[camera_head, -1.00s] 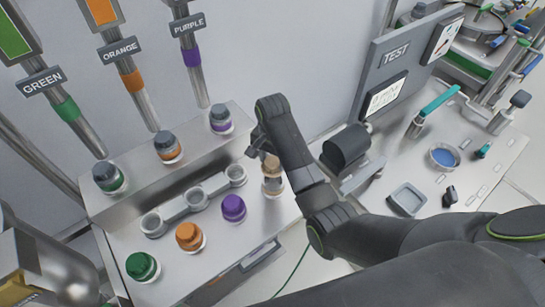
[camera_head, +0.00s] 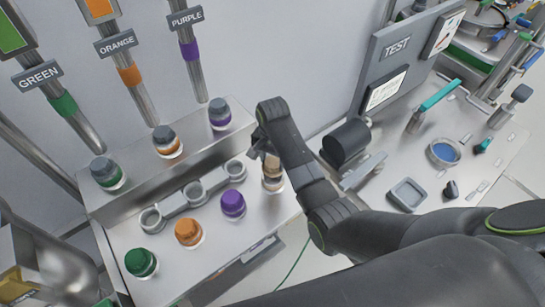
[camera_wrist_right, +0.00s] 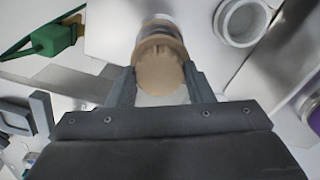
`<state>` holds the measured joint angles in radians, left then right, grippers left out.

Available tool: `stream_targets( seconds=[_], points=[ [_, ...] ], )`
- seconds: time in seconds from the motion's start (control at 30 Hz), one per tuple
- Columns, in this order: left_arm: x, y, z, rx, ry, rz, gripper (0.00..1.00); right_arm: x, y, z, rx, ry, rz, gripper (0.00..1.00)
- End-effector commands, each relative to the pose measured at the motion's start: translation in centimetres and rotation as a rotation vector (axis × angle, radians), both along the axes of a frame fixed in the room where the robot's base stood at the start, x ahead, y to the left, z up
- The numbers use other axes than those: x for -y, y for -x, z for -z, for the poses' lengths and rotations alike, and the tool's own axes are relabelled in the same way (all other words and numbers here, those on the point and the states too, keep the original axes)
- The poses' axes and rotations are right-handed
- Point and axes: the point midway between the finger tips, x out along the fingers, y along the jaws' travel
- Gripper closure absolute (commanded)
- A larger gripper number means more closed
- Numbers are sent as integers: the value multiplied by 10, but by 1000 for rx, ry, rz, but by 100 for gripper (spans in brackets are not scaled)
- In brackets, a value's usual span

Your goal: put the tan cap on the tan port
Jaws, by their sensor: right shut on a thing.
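The tan cap (camera_head: 271,163) is at the right end of the steel bench, between the fingers of my right gripper (camera_head: 262,146). In the right wrist view the cap (camera_wrist_right: 160,66) sits between the two fingers, which are shut on it. A clear-and-tan fitting, apparently the tan port (camera_head: 273,185), stands directly below the cap in the head view. The cap looks in line with it, but I cannot tell whether it is fully seated.
Purple (camera_head: 232,204), orange (camera_head: 188,233) and green (camera_head: 141,263) caps stand along the bench front. A grey holder with three round cups (camera_head: 194,193) lies behind them. Dark-topped bottles (camera_head: 219,114) stand on the back ledge. A black cylinder (camera_head: 347,142) is right of my gripper.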

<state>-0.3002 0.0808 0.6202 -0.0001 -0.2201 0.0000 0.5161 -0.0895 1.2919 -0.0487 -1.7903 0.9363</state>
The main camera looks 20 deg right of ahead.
Motion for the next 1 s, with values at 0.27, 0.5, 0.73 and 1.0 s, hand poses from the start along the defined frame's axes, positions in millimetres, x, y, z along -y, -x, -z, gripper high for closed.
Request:
stream_targets(
  seconds=[0.27, 0.5, 0.73, 1.0],
  points=[
    [0, 0, 0, 0, 0, 0, 58, 0, 0, 1, 0, 0, 0, 84],
    [0, 0, 4, 0, 0, 0, 58, 0, 1, 10, 0, 0, 0, 84],
    [0, 0, 6, 1, 0, 0, 58, 0, 1, 20, 1, 1, 0, 84],
    [0, 0, 6, 1, 0, 0, 58, 0, 1, 21, 1, 0, 0, 84]
  ],
)
